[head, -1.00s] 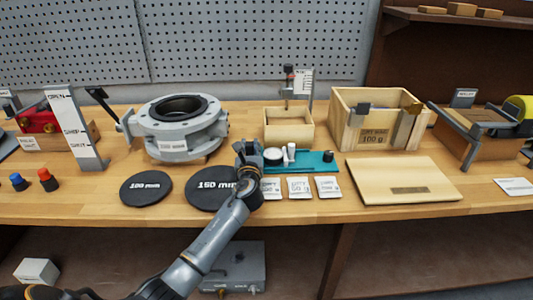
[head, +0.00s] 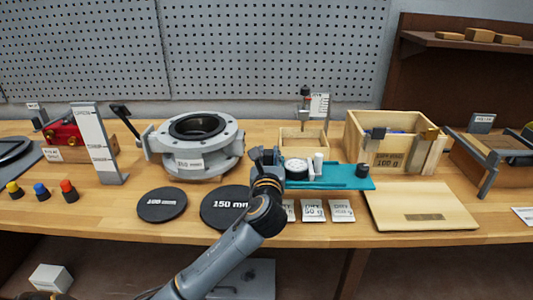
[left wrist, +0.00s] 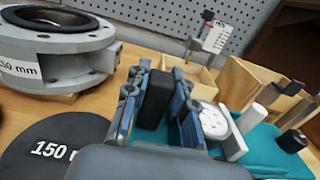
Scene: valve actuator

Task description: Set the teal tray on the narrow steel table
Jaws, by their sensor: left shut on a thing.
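The teal tray (head: 340,180) is over the middle of the wooden bench in the head view. It carries a round white-faced gauge (head: 295,167), white cylinders and a black knob (head: 362,170) at its right end. My left gripper (head: 267,160) is at the tray's left end. In the left wrist view its fingers (left wrist: 157,98) are shut on a black block (left wrist: 152,102) at that end, with the teal tray (left wrist: 268,145) to the right. The tray looks slightly raised. The narrow steel table is not in view. My right gripper is not in view.
A grey valve body (head: 197,145) stands left of the tray, with two black discs (head: 162,204) in front. Labelled packets (head: 313,210) lie in front of the tray. A small open wooden box (head: 303,141) is behind it. A wooden crate (head: 375,158) and lid (head: 420,206) are right.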

